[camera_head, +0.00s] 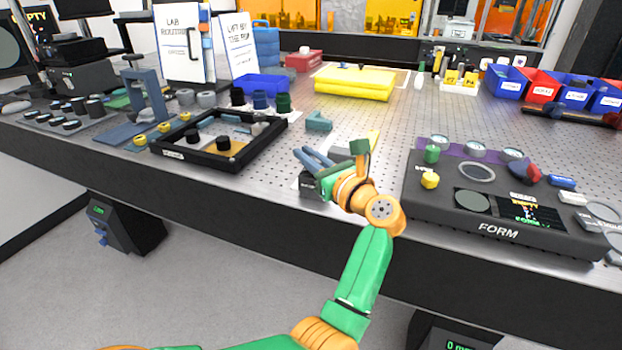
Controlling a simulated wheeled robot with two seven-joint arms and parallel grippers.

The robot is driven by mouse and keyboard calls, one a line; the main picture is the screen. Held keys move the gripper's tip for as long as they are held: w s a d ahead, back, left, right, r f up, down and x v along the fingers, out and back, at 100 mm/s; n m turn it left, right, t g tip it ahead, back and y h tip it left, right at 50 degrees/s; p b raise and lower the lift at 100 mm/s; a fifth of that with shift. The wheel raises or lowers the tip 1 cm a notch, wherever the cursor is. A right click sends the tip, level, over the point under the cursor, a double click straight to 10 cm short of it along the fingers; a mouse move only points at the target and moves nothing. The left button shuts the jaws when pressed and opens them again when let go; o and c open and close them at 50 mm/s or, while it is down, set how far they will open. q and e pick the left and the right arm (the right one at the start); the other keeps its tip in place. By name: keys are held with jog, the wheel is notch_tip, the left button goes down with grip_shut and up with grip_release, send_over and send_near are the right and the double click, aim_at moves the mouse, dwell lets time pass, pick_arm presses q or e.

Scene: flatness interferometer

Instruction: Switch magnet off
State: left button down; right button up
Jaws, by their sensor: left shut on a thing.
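My left arm reaches up from the bottom of the head view. Its gripper (313,158), with blue-grey fingers, is at the front edge of the perforated table. A small dark block (309,186) with a pale label, which looks like the magnet base, sits just below the fingers and partly behind my wrist. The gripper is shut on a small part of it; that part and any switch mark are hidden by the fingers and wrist. I cannot tell the switch position. My right gripper is not in view.
A black-framed tray (220,163) with dark knobs lies to the left. The dark FORM instrument (490,232) stands to the right, with a yellow knob (430,180) near its left side. A small teal block (318,121) and a yellow slab (355,83) lie behind.

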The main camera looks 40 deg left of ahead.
pick_arm(q)
jog(key=shift+s+f+n+g+y+b, duration=0.1)
jog(key=shift+f+n+g+y+b, duration=0.05)
jog(key=shift+n+g+b, duration=0.35)
jog(key=shift+s+f+n+g+y+b, duration=0.15)
jog(key=shift+n+g+b, duration=0.15)
jog(key=shift+g+b, duration=0.3)
jog(key=shift+s+a+r+n+g+b, duration=0.15)
jog(key=shift+n+g+b, duration=0.35)
jog(key=shift+g, duration=0.35)
jog(key=shift+s+d+r+n+g+b, duration=0.15)
jog(key=shift+n+g+b, duration=0.35)
jog(key=shift+g, duration=0.35)
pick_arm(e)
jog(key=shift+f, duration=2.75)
pick_arm(q)
jog(key=shift+a, duration=0.1)
jog(key=c, duration=0.9)
grip_release()
